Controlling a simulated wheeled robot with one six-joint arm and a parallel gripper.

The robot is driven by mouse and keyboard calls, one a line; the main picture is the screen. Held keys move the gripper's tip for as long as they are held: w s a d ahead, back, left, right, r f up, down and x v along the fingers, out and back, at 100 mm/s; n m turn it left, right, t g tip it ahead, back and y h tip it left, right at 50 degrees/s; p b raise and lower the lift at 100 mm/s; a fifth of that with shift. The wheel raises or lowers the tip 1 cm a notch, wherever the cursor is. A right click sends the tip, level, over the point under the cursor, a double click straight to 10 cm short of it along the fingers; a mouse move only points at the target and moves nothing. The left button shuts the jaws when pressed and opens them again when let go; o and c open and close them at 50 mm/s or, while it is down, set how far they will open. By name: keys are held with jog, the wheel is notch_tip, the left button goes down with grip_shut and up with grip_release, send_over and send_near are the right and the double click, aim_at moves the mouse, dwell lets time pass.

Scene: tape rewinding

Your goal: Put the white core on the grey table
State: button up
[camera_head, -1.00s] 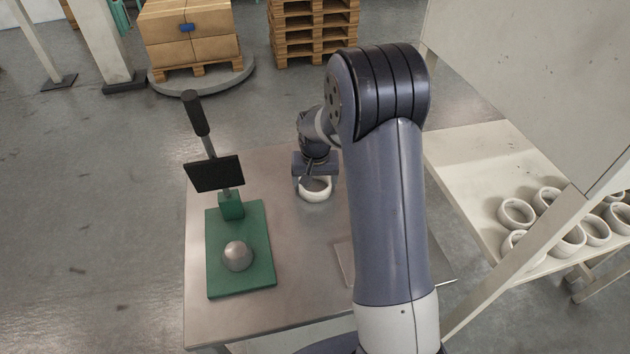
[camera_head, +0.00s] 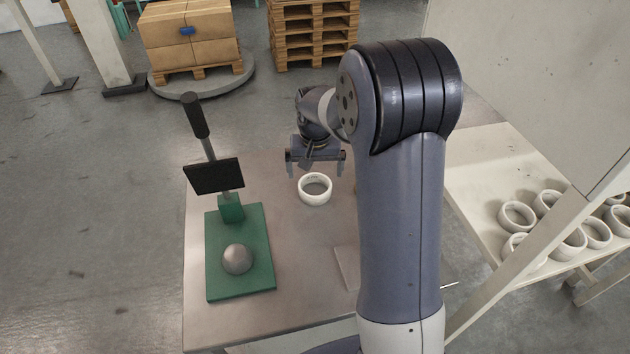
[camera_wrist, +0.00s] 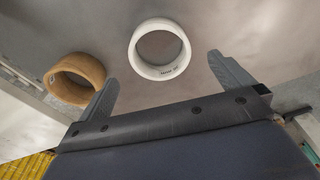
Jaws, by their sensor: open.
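The white core (camera_head: 315,199) is a short ring resting on the grey table (camera_head: 300,285), to the right of the green stand. My gripper (camera_head: 317,171) is open and empty, just behind the core in the picture and above it. In the wrist view the white core (camera_wrist: 136,58) lies beyond the spread fingers of my gripper (camera_wrist: 164,68), apart from them, with small dark print on its wall. A brown ring (camera_wrist: 75,79) also shows there, near the left finger. It is not visible in the head view.
A green stand (camera_head: 256,220) with a lever, black plate and metal dome occupies the table's left side. A flat plate (camera_head: 347,268) lies partly behind my arm. Several white rings (camera_head: 517,216) sit on the shelf (camera_head: 470,190) at right. The table front is clear.

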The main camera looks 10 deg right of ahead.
jog(key=shift+s+r, duration=0.2)
jog(key=shift+r, duration=1.15)
jog(key=shift+s+r, duration=0.15)
jog(key=shift+r, duration=1.2)
